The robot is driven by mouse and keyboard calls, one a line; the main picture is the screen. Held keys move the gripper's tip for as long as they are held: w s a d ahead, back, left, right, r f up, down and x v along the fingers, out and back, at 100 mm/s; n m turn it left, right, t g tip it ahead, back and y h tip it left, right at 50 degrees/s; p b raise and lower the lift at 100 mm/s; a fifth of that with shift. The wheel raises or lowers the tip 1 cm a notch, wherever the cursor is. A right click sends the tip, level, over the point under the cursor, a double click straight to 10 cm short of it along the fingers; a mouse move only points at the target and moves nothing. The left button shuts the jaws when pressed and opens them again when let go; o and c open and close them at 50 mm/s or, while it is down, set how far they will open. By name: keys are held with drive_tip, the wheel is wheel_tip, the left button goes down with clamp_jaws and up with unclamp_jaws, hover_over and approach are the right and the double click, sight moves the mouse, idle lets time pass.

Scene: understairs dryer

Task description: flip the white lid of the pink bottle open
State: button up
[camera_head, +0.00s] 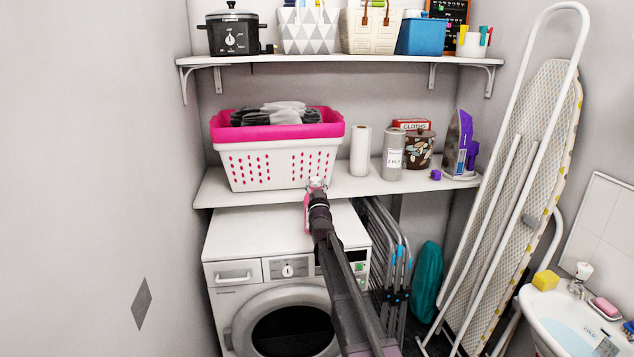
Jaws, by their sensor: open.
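A pink bottle (307,214) shows as a narrow pink strip at the dryer's back edge, just in front of the lower shelf. My wrist and gripper hide most of it. My gripper (317,186) is at the bottle's top, in line with it in this view, and is open. A small pale patch shows around the gripper's tip. I cannot tell the white lid from the gripper there, nor whether the lid is up or down. I cannot tell whether the gripper touches the bottle.
The bottle's area is bounded by the white dryer (255,232) below and the lower shelf (375,186) behind. A pink-rimmed laundry basket (277,163), a paper roll (360,152) and a grey canister (392,155) stand on the shelf. A folded rack (385,245) is right of the dryer.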

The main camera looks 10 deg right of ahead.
idle(0.3)
drive_tip(key=c, duration=0.8)
drive_tip(key=shift+r+p, duration=0.2)
drive_tip(key=shift+p, duration=0.1)
drive_tip(key=shift+w+r+g+p, duration=0.1)
drive_tip(key=shift+r+g+p, duration=0.2)
drive_tip(key=shift+g+p, duration=0.55)
drive_tip(key=g+p, duration=0.1)
drive_tip(key=p, duration=0.2)
drive_tip(key=shift+d+r, duration=0.1)
drive_tip(key=shift+r, duration=0.1)
drive_tip(key=shift+w+g+p, duration=0.1)
drive_tip(key=shift+g+p, duration=0.15)
drive_tip(key=shift+p, duration=0.15)
drive_tip(key=o, duration=0.8)
drive_tip(key=shift+f, duration=0.1)
